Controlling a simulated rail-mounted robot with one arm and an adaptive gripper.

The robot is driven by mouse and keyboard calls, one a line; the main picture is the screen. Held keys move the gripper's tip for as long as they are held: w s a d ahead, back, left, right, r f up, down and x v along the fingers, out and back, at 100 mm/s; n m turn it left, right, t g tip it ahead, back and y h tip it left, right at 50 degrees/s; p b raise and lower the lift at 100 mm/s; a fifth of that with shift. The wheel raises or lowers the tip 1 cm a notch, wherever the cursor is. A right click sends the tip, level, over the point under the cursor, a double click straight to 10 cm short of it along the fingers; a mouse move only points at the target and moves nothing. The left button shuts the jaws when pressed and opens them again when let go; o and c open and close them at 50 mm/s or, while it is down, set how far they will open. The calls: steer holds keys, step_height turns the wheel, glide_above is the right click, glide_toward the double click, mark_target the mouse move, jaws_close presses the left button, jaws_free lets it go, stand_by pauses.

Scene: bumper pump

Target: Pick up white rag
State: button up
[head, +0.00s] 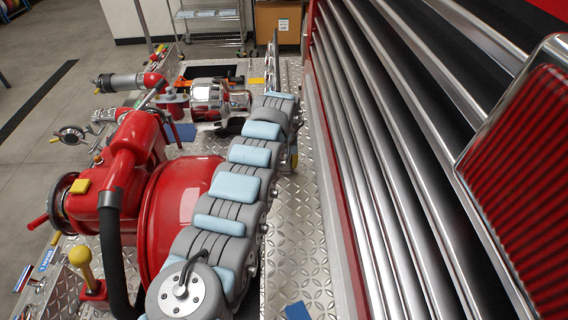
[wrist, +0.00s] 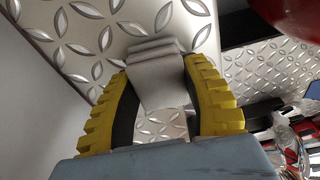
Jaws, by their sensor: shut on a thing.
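In the wrist view, my gripper (wrist: 158,66) has its two yellow-and-black fingers on either side of a folded, pale grey-white cloth, which I take to be the white rag (wrist: 160,88). The fingers are shut on it, and it shows as a layered flat fold between them. Diamond-plate metal shows behind and around the rag; I cannot tell whether the rag touches it. In the head view, my arm reaches away along the bumper, and I cannot make out the gripper or the rag there.
Diamond-plate bumper (head: 300,245) runs beside the ribbed chrome grille (head: 400,170) on the right. A large red pump (head: 185,205), a black hose (head: 112,260) and chrome fittings (head: 207,98) crowd the left. A blue piece (head: 297,311) lies on the near plate. Open floor (head: 40,130) is farther left.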

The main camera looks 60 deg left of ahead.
steer(key=shift+r, duration=0.95)
steer(key=shift+s+r, duration=0.2)
steer(key=shift+r, duration=0.4)
steer(key=s+d+r+p, duration=0.2)
steer(key=s+r+p, duration=0.5)
steer(key=s, duration=0.6)
steer(key=shift+s+d+r, duration=0.15)
steer(key=shift+d+r, duration=0.05)
steer(key=shift+r, duration=0.95)
steer(key=shift+o, duration=1.4)
steer(key=shift+p, duration=0.3)
steer(key=shift+c, duration=1.3)
